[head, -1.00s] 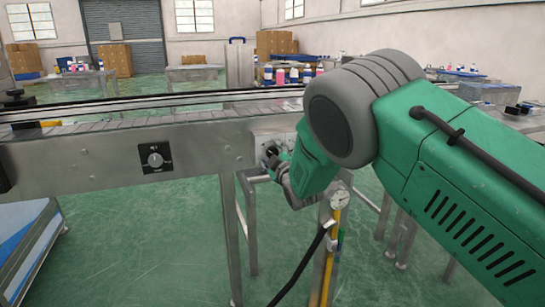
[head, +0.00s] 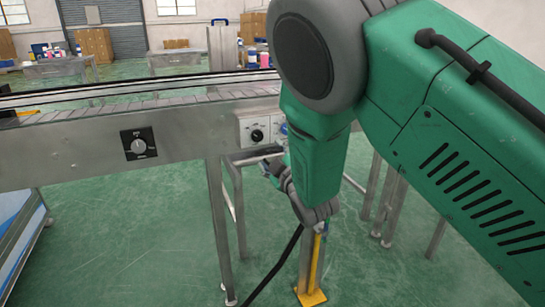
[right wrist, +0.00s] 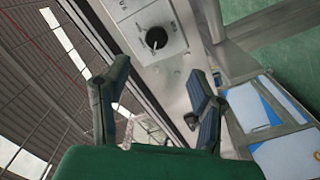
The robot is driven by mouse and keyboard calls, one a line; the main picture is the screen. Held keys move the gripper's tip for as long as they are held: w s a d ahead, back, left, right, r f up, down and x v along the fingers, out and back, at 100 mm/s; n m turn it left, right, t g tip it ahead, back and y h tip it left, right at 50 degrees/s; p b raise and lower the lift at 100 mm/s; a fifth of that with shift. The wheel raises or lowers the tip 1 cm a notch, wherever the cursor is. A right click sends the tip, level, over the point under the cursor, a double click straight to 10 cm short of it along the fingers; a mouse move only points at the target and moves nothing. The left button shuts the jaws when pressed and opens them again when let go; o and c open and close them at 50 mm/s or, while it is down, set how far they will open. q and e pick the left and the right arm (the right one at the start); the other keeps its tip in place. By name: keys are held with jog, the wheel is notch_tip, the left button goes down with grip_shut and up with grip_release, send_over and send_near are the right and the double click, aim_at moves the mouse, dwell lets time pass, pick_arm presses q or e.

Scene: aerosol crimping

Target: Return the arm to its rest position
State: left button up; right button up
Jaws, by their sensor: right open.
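My right arm, green with grey joints, crosses the right half of the head view. Its right gripper (head: 272,167) is partly hidden behind the forearm, in front of the conveyor's side and below a pale control panel (head: 257,130). In the right wrist view the gripper (right wrist: 160,75) is open, its two dark fingers spread with nothing between them. A pale panel with a black knob (right wrist: 156,38) shows beyond the fingertips, apart from them. My left gripper is in neither view.
The conveyor (head: 90,160) runs across the head view, with a black dial (head: 138,143) on its side. A blue-and-white cart (head: 20,235) stands at the lower left. A yellow post (head: 314,265) stands below my forearm. Green floor lies open between.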

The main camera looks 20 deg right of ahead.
dwell(0.3)
jog(key=s+d+f+m+g+h+p, duration=0.1)
jog(key=s+d+f+m+g+p, duration=0.2)
jog(key=s+f, duration=0.65)
jog(key=s+d+f+m+g+p, duration=0.1)
jog(key=s+d+f+m+g, duration=0.15)
jog(key=s+f+g, duration=0.45)
jog(key=s+f+m+g+p, duration=0.1)
jog(key=s+f+m+g, duration=0.1)
jog(key=s, duration=1.2)
jog(key=s+f+m+g+p, duration=0.1)
jog(key=s+f+g, duration=0.4)
jog(key=s, duration=1)
notch_tip(320, 180, down, 2)
jog(key=shift+s+a+f+m+p, duration=0.15)
jog(key=shift+s+f+m+p, duration=0.15)
jog(key=shift+m, duration=0.45)
jog(key=shift+w, duration=0.15)
